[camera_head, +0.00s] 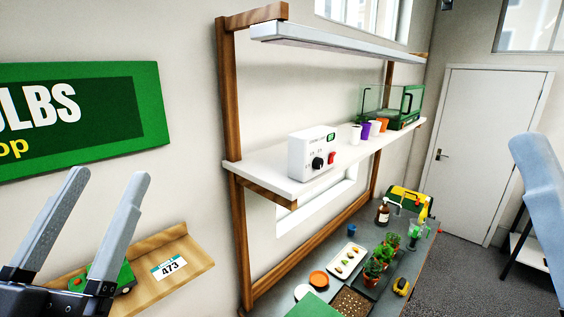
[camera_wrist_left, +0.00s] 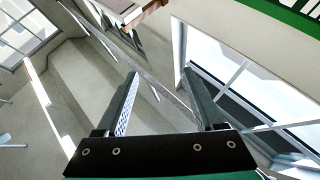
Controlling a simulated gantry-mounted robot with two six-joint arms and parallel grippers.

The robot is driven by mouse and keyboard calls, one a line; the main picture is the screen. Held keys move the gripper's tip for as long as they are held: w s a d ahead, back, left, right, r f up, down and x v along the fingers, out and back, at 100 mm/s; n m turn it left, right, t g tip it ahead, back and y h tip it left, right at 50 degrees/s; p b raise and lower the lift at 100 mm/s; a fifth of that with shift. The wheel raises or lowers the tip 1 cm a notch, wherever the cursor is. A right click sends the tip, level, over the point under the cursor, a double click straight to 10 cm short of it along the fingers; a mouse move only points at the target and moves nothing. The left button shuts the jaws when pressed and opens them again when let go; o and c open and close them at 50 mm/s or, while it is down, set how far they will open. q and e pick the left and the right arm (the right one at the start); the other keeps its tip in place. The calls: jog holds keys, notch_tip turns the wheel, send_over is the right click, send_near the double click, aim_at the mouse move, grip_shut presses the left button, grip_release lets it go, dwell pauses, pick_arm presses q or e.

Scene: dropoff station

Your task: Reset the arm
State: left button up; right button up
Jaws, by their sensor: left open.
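My left gripper (camera_head: 105,200) is at the lower left of the head view, in front of the wall. Its two grey fingers point up and stand apart, with nothing between them. In the left wrist view the same gripper (camera_wrist_left: 162,85) shows its fingers spread and empty, with wall and windows beyond. A small wooden wall shelf (camera_head: 195,257) with a label "473" is just right of and behind the gripper. A green object (camera_head: 124,277) on that shelf is partly hidden by the gripper.
A wooden-framed rack holds a white shelf (camera_head: 265,167) with a white control box (camera_head: 312,153), cups and a glass tank (camera_head: 393,105). Below, a grey bench (camera_head: 401,283) carries plants, a tray (camera_head: 349,261), a bottle (camera_head: 383,212) and a yellow toolbox (camera_head: 410,199). A green sign (camera_head: 150,110) hangs at left.

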pick_arm(q)
jog(key=s+r+t, duration=0.2)
jog(key=s+r, duration=0.3)
jog(key=s, duration=0.1)
jog(key=shift+s+a+r+n+t, duration=0.2)
jog(key=shift+s+n+t, duration=0.1)
jog(key=shift+s+n, duration=0.1)
dwell(0.3)
